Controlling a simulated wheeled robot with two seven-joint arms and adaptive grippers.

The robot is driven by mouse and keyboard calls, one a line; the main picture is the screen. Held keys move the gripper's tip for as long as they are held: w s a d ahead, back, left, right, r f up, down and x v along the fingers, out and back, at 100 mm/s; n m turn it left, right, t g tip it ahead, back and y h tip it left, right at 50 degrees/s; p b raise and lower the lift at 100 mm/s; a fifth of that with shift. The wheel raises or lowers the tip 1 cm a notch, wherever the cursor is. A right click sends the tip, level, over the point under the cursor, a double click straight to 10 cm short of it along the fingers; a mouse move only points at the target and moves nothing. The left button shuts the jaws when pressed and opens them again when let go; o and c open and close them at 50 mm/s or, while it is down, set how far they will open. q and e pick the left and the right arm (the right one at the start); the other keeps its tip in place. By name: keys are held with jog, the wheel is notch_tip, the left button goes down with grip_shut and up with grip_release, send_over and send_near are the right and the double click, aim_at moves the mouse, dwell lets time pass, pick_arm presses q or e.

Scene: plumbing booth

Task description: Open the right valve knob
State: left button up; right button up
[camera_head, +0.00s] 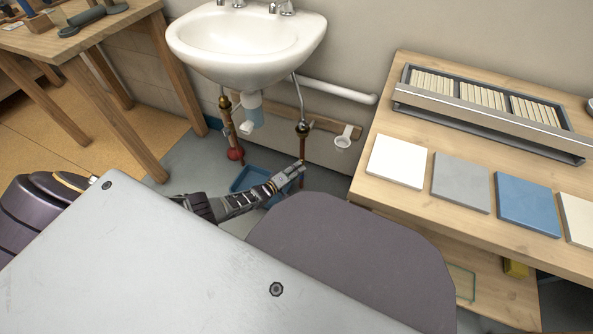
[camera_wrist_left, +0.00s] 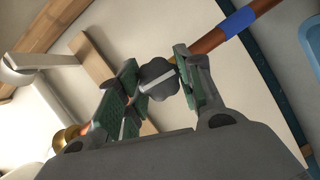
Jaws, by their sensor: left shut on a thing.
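The right valve knob (camera_wrist_left: 158,80) is a dark grey lobed knob on a copper pipe (camera_wrist_left: 210,40) in the left wrist view. My left gripper (camera_wrist_left: 160,88) is shut on this knob, with a green-padded finger on each side. In the head view my left gripper (camera_head: 298,168) reaches in under the sink, at the lower part of the right copper pipe (camera_head: 302,146). The knob is hidden behind the gripper there. A red valve knob (camera_head: 235,154) sits on the left pipe, apart from the gripper. My right gripper does not show.
The white sink (camera_head: 240,72) hangs above the pipes, with a white trap (camera_head: 254,112) under it. A blue tray (camera_head: 243,180) lies on the floor below. A wooden bench (camera_head: 390,200) with tiles stands at right, another wooden table (camera_head: 110,45) at left.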

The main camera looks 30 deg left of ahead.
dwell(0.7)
pick_arm(q)
jog(key=o, duration=1)
jog(key=shift+o, duration=0.2)
jog(key=shift+s+a, duration=0.1)
jog(key=shift+s, duration=0.1)
jog(key=v, duration=1.1)
jog(key=shift+s, duration=0.25)
jog(key=shift+a+f, duration=0.1)
jog(key=shift+a, duration=0.05)
dwell(0.4)
